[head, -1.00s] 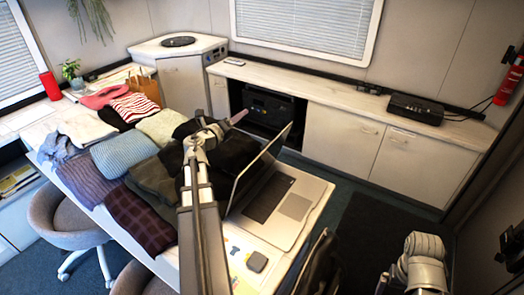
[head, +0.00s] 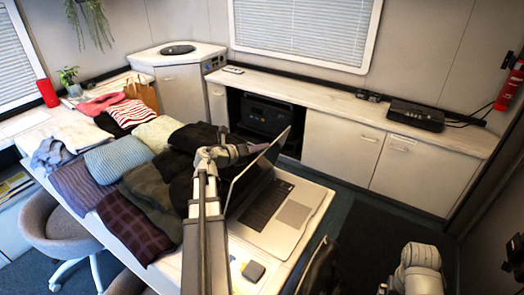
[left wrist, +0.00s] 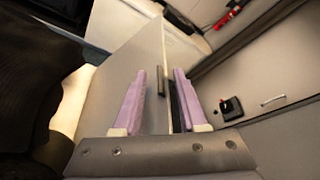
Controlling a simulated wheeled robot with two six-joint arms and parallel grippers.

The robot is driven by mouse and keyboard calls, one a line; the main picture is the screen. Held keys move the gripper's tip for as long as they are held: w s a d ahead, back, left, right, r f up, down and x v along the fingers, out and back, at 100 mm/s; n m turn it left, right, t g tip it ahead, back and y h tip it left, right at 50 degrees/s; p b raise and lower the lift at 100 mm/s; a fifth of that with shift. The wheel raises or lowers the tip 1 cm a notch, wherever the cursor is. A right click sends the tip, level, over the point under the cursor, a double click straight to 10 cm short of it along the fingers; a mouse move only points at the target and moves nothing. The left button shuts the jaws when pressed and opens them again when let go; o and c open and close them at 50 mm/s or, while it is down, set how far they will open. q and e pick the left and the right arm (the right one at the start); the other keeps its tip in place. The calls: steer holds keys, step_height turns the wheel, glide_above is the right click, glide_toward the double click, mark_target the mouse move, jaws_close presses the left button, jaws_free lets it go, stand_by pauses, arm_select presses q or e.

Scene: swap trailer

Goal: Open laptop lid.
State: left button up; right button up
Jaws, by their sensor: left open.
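The laptop stands open on the table, its lid (head: 258,172) raised steeply above the base (head: 275,220) and keyboard. My left gripper (head: 256,148) is at the upper part of the lid, on its back side. In the left wrist view, the purple fingers of the left gripper (left wrist: 158,90) are open, with the grey lid (left wrist: 118,75) close by them. I cannot tell whether they touch it. My left forearm hides part of the lid's lower left and the table. My right arm shows at the lower right; its gripper is out of view.
Folded clothes (head: 115,160) cover the table (head: 310,245) left of the laptop. A counter (head: 330,105) with a black box (head: 415,115) runs along the back wall. Chairs (head: 58,230) stand at the lower left.

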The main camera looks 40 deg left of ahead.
arm_select(q)
steer(key=shift+x, duration=0.8)
steer(key=c, duration=0.6)
jaws_close()
stand_by(0.4)
